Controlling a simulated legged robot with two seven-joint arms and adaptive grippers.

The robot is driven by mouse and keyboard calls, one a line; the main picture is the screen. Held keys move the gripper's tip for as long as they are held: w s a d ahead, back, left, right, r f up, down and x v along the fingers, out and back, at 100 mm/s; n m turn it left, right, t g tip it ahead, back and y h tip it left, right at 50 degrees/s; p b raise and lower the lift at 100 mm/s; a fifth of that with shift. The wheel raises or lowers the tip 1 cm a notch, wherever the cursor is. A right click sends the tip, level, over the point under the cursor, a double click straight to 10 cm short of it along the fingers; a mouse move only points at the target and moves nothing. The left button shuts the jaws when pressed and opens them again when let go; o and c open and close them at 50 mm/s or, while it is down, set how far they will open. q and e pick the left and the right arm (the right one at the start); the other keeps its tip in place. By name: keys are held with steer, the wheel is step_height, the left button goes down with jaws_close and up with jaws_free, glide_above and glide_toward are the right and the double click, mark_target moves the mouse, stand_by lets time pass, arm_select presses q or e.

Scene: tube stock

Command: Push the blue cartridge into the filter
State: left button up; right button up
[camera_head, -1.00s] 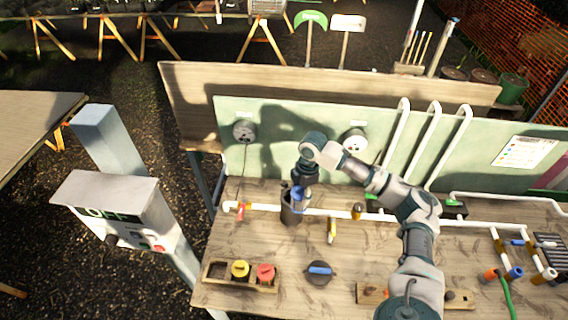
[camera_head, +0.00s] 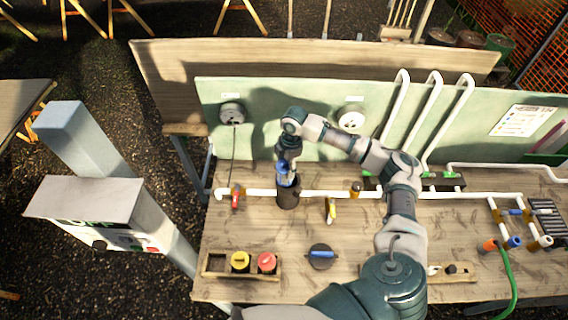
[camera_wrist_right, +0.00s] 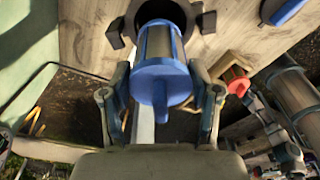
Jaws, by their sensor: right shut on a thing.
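The blue cartridge (camera_head: 284,171) is in my right gripper (camera_head: 287,163), over the dark filter housing (camera_head: 288,197) on the bench. In the right wrist view the cartridge (camera_wrist_right: 161,80) has a blue ring and end tab around a grey body, and the right gripper's (camera_wrist_right: 161,92) fingers close on both its sides. Its far end lines up with the round dark mouth of the housing (camera_wrist_right: 207,20). The blue end and some of the body stay outside; how deep the far end sits is hidden.
A round dark lid with a blue handle (camera_head: 321,256) lies in front of the filter. A wooden tray (camera_head: 213,264) holds a yellow and a red piece at left. A white pipe (camera_head: 330,194) runs along the bench beside a red-handled valve (camera_head: 236,198). A green panel (camera_head: 300,110) stands behind.

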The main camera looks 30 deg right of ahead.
steer(key=shift+d+f+b, duration=0.4)
steer(key=shift+d+f, duration=0.5)
steer(key=shift+f, duration=0.1)
steer(key=shift+d+f, duration=0.1)
steer(key=shift+d, duration=0.35)
steer(key=shift+c, duration=0.5)
steer(key=shift+s, duration=0.1)
steer(key=shift+a, duration=0.2)
steer(key=shift+a+r+p, duration=0.3)
steer(key=shift+a, duration=0.4)
steer(key=shift+p, duration=0.35)
steer(key=shift+d+f, duration=0.1)
steer(key=shift+d, duration=0.25)
steer(key=shift+d+f, duration=0.1)
steer(key=shift+d, duration=0.15)
steer(key=shift+a+p, duration=0.55)
steer(key=shift+a, duration=0.1)
arm_select(q)
steer(key=shift+w+d+r, duration=0.75)
steer(key=shift+w+d, duration=0.1)
steer(key=shift+d, duration=0.15)
steer(key=shift+d, duration=0.2)
arm_select(e)
steer(key=shift+d+f, duration=0.15)
steer(key=shift+d, duration=0.05)
